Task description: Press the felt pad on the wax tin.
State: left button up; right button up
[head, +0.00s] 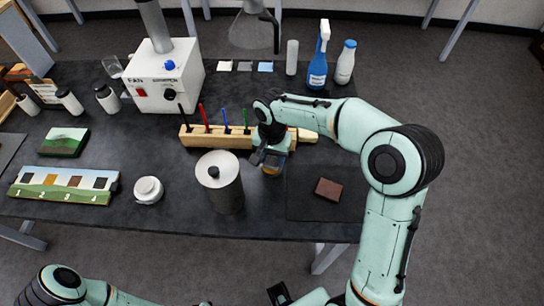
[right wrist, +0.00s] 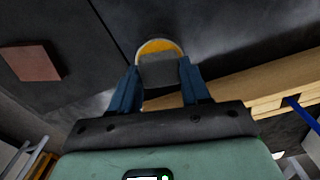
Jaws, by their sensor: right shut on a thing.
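My right gripper (head: 270,157) is shut on the felt pad (right wrist: 159,71), a small grey block between its two blue fingers in the right wrist view. The wax tin (right wrist: 160,45) is a round tin with yellow-orange wax, directly beyond the pad, which covers part of it. In the head view the tin (head: 271,170) shows as a small yellow patch under the gripper, and the pad is hard to make out. I cannot tell whether the pad touches the wax.
A wooden rack (head: 214,137) with coloured tools stands close to the right gripper. A grey lidded canister (head: 221,183) is left of it. A brown block (head: 328,189) lies on a dark mat (head: 305,207). A white fan box (head: 164,80) and spray bottle (head: 319,62) stand behind.

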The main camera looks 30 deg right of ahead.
aim_at(272, 160)
jog(key=shift+s+f, duration=0.1)
jog(key=shift+r+p, duration=1.9)
jog(key=shift+r, duration=1.65)
pick_arm(q)
jog(key=w+r, duration=0.2)
jog(key=r, duration=0.1)
jog(key=w+r, duration=0.1)
jog(key=shift+r, duration=0.35)
